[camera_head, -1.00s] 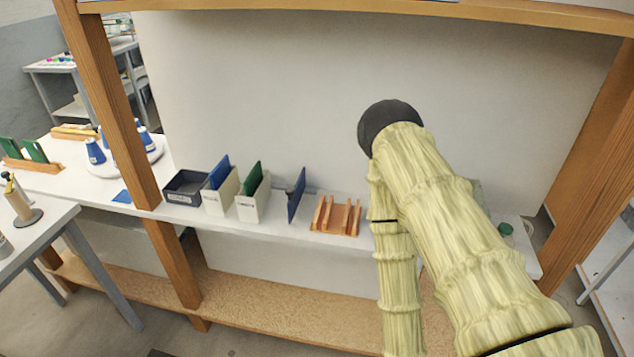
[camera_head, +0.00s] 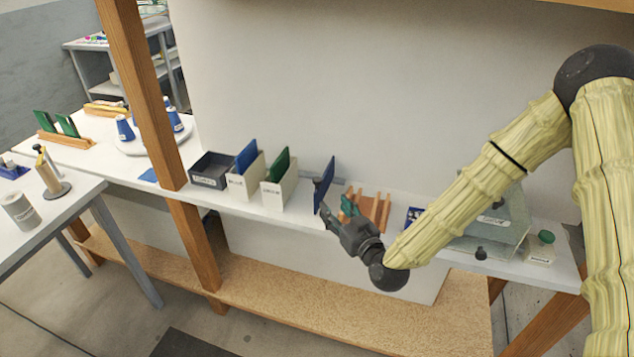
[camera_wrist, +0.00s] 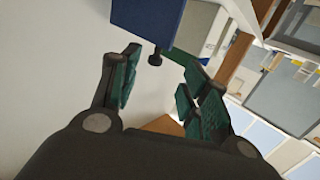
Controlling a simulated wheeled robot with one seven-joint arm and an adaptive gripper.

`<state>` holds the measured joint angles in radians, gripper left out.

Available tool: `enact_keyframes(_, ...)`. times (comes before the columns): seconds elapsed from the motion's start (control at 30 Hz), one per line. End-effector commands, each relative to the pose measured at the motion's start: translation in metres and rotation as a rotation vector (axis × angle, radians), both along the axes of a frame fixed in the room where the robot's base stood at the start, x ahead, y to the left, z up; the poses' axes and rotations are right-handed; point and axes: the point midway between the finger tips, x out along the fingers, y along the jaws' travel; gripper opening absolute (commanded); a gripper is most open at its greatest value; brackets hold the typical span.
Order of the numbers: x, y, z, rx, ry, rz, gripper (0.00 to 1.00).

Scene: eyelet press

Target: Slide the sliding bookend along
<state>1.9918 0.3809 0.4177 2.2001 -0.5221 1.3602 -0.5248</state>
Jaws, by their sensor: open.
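The sliding bookend (camera_head: 326,183) is a thin upright blue plate with a small dark knob low on its face. It stands on the white shelf, right of the white file boxes and apart from them. It also shows at the top of the wrist view (camera_wrist: 150,20), with its dark knob below it. My gripper (camera_head: 335,210) is just to the right and front of the bookend, fingers pointing toward it. The green-padded fingers (camera_wrist: 160,85) are apart with nothing between them. The knob lies beyond the fingertips, and I cannot tell whether anything touches.
Two white boxes (camera_head: 240,188) with blue and green folders and a dark tray (camera_head: 208,180) stand left of the bookend. A wooden rack (camera_head: 376,208) is behind my gripper. A clear cover (camera_head: 500,225) stands farther right. A wooden post (camera_head: 148,110) rises at left.

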Motion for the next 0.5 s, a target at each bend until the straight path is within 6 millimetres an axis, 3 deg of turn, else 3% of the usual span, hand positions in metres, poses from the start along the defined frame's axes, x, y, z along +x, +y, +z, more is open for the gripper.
enact_keyframes(0.13, 0.011, 0.003, 0.019, 0.010, -0.059, -0.004, 0.46)
enact_keyframes(0.5, 0.055, 0.025, 0.022, 0.010, -0.059, -0.004, 0.46)
